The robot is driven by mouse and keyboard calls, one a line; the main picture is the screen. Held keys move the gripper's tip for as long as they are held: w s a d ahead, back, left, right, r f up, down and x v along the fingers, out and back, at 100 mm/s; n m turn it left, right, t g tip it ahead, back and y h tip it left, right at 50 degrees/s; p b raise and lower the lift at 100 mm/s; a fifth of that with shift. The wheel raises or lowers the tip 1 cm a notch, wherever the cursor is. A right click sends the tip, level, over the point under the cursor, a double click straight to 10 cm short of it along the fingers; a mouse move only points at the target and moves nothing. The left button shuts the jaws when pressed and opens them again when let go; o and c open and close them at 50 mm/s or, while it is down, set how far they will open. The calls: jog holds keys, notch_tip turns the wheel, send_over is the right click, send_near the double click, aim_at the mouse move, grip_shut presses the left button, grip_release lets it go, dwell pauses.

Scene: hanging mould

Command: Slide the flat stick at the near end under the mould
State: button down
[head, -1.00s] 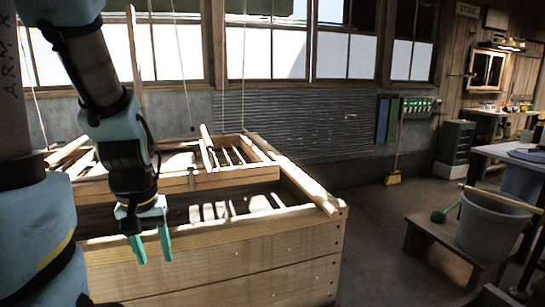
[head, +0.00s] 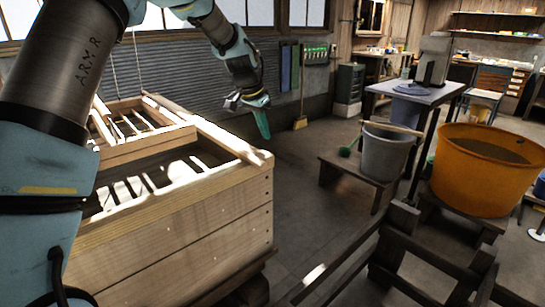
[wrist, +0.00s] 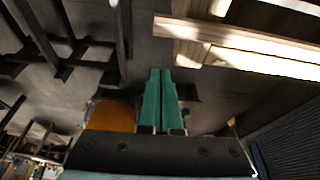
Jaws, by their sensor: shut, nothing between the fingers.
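The mould (head: 150,148) is a shallow wooden frame with slats, hanging on thin cords over the wooden vat. A long pale flat stick (head: 205,128) lies along the vat's right rim; its near end is by the vat's corner. I cannot tell whether any of it is under the mould. My gripper (head: 263,122) is shut and empty, in the air just beyond that corner, apart from the stick in the picture. In the wrist view its green fingers (wrist: 160,98) are together and point over the floor, with pale wood at upper right.
The vat's plank wall (head: 180,240) fills the lower left. A grey bucket (head: 385,155) with a stick across it stands on a low bench to the right. An orange tub (head: 485,170) is farther right. Dark wooden rails (head: 400,245) stand at lower right. Floor lies between vat and bench.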

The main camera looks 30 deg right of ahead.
jog(key=s+d+p+x, duration=0.1)
jog(key=p+x, duration=0.2)
jog(key=x, duration=0.7)
jog(key=a+p, duration=0.1)
jog(key=a, duration=0.2)
jog(key=shift+s+a+p, duration=0.1)
jog(key=shift+a+p, duration=0.2)
jog(key=shift+p, duration=0.05)
